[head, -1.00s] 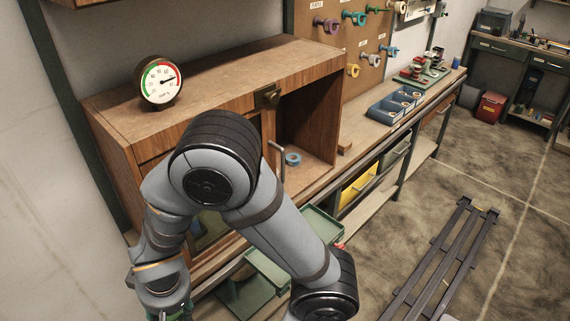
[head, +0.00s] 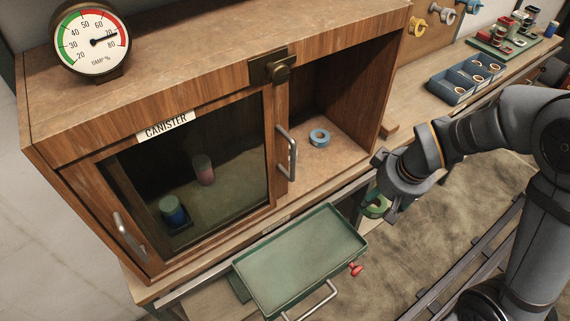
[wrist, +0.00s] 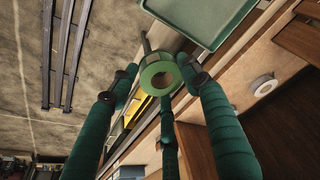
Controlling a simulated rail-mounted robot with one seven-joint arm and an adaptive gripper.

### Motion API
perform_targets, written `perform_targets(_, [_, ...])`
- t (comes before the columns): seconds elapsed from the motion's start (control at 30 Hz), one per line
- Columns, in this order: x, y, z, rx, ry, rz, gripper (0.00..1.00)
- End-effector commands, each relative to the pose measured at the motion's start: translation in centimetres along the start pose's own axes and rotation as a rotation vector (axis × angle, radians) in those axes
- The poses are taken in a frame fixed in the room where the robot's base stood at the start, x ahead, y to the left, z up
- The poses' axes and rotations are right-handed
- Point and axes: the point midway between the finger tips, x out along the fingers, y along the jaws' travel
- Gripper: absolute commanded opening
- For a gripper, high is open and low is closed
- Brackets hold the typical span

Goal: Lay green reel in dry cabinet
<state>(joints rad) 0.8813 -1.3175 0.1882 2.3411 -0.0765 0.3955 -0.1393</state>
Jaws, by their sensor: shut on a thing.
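My gripper (head: 380,206) is shut on the green reel (head: 374,209). The wooden dry cabinet (head: 150,88) has a glass door at left and an open compartment at right. A blue-grey reel (head: 319,138) lies flat on the open compartment's floor. It looks pale in the wrist view (wrist: 262,86).
A humidity dial (head: 91,42) stands on top. Canisters sit behind the glass. A blue bin (head: 466,78) is on the bench at right. Floor space remains around the blue-grey reel.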

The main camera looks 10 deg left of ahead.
Motion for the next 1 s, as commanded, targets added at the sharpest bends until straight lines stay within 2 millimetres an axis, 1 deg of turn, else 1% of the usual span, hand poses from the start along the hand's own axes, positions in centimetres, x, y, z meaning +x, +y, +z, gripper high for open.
perform_targets(0.03, [1.5,-0.9,-0.7,-0.075,0.006,-0.023,0.22])
perform_targets(0.13, [2.4,-3.3,-2.1,-0.253,0.006,-0.071,0.22])
perform_targets(0.3, [2.6,-7.0,-3.8,-0.483,0.003,-0.134,0.22])
perform_targets(0.4, [2.6,-8.5,-4.4,-0.569,0.001,-0.156,0.22])
perform_targets(0.5, [2.4,-9.4,-4.9,-0.620,-0.001,-0.169,0.22])
perform_targets(0.57, [2.4,-9.6,-5.3,-0.636,-0.002,-0.174,0.22])
perform_targets(0.67, [2.6,-9.4,-6.9,-0.645,-0.004,-0.176,0.22])
perform_targets(0.77, [3.2,-8.9,-9.4,-0.643,-0.006,-0.177,0.22])
perform_targets(0.9, [4.2,-8.1,-13.3,-0.644,-0.005,-0.177,0.22])
perform_targets(1.0, [4.9,-7.6,-15.6,-0.644,-0.005,-0.177,0.22])
